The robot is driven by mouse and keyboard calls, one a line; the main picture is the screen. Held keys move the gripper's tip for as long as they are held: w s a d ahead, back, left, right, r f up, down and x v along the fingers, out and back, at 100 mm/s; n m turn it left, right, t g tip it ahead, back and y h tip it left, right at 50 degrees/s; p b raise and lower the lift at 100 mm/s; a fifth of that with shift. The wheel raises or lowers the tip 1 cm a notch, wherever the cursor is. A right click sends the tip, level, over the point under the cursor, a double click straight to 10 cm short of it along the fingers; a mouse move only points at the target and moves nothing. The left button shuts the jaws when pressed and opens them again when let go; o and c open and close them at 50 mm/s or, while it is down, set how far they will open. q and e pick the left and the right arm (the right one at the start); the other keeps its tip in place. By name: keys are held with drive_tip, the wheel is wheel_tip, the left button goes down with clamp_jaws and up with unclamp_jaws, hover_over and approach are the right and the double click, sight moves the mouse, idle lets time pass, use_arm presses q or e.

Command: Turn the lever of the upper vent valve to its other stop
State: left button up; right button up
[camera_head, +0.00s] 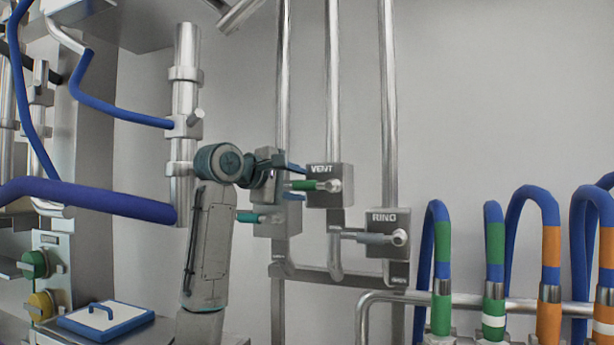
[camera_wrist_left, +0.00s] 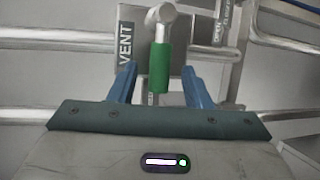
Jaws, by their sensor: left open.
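The vent valve is a grey block marked VENT (camera_head: 330,171) on a vertical pipe. Its lever with a green sleeve (camera_head: 309,185) points left from a silver pivot, roughly level. My left gripper (camera_head: 293,182) comes from the left, level with the lever, its blue fingers open above and below the green sleeve. In the left wrist view, the green lever (camera_wrist_left: 159,68) reaches between the open fingers (camera_wrist_left: 158,75), with a visible gap on both sides. The VENT block (camera_wrist_left: 128,50) is behind it. My right gripper is not in view.
Below right is another valve block (camera_head: 388,218) with a grey lever pointing left. Below left, a block (camera_head: 275,228) has a teal lever close under my gripper. Vertical pipes (camera_head: 333,80) stand behind. Blue hoses (camera_head: 90,198) hang left; banded hoses (camera_head: 493,250) stand right.

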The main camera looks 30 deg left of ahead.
sight(302, 185)
use_arm(q)
drive_tip(key=x, duration=0.1)
drive_tip(key=p+x, duration=0.1)
drive_tip(key=shift+w+d+r, duration=0.1)
drive_tip(key=shift+w, duration=0.2)
drive_tip(key=shift+w+f, duration=0.3)
drive_tip(key=shift+w, duration=0.25)
clamp_jaws()
